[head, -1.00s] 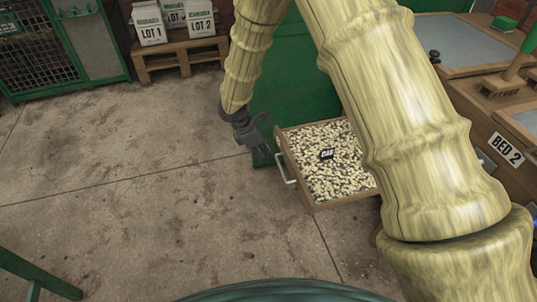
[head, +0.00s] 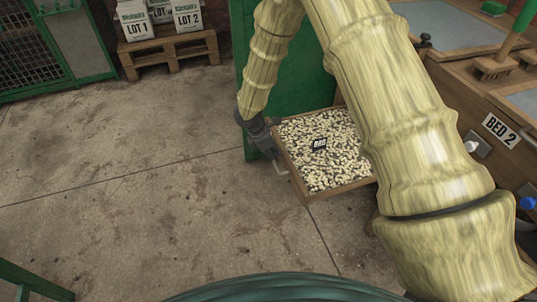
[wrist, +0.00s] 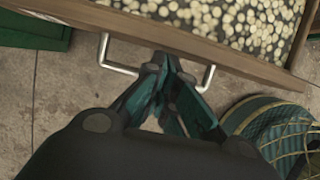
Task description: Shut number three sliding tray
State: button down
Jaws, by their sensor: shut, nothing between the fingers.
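A small dark label (head: 319,144) lies on the beans; I cannot read a tray number. A metal bar handle (head: 281,168) is on the tray's front; it shows whole-width in the wrist view (wrist: 104,58), partly behind my fingers. My gripper (head: 272,152) is shut and empty at the tray's front face. In the wrist view my gripper (wrist: 166,65) lies between the handle's two ends, close to the front board (wrist: 220,62); I cannot tell whether it touches.
A pallet (head: 170,50) with white lot bags stands at the back, beside a green mesh cage (head: 30,50). A wooden bench marked BED 2 (head: 503,132) is at the right. The concrete floor (head: 130,180) left of the tray is clear.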

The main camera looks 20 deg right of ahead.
jog(key=shift+d, duration=0.15)
jog(key=d, duration=0.1)
jog(key=p, duration=0.9)
send_near(339, 143)
jog(key=x, duration=0.5)
jog(key=shift+d, duration=0.1)
